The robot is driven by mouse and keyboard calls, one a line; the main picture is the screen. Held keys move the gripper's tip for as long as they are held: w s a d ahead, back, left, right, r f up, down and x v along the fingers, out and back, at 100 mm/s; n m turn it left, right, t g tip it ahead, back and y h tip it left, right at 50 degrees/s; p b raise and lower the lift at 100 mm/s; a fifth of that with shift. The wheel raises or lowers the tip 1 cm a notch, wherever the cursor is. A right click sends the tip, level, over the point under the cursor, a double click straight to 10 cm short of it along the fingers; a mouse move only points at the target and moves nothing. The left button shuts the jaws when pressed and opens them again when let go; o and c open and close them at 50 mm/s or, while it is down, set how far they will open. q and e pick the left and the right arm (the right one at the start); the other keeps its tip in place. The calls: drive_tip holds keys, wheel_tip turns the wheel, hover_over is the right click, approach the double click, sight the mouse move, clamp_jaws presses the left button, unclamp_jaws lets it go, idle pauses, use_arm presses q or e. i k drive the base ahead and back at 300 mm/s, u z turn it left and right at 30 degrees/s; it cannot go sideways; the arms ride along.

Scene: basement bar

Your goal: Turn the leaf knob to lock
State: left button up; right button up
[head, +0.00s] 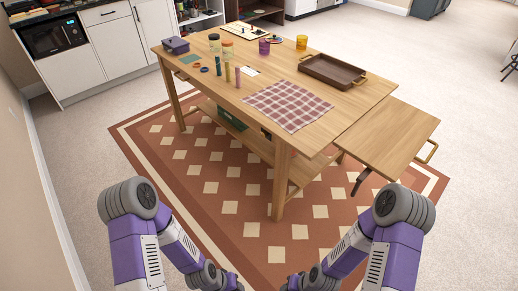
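A wooden table (215,85) stands ahead on a patterned rug. Its leaf (392,137) sticks out at the right end and looks raised about level with the top, with a seam between them. Another small dark part (266,133) sits on the table's near side. Both my arms are folded low at the front, well short of the table; their grippers are beyond the bottom edge.
On the table are a brown tray (331,72), a checked cloth (287,105), a purple box (176,46), jars and cups. Cabinets with a microwave (54,36) stand at the back left. Carpet to the right (470,110) is open.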

sight(264, 134)
drive_tip(key=u, duration=1.1)
drive_tip(key=i, duration=0.8)
drive_tip(key=z, duration=0.35)
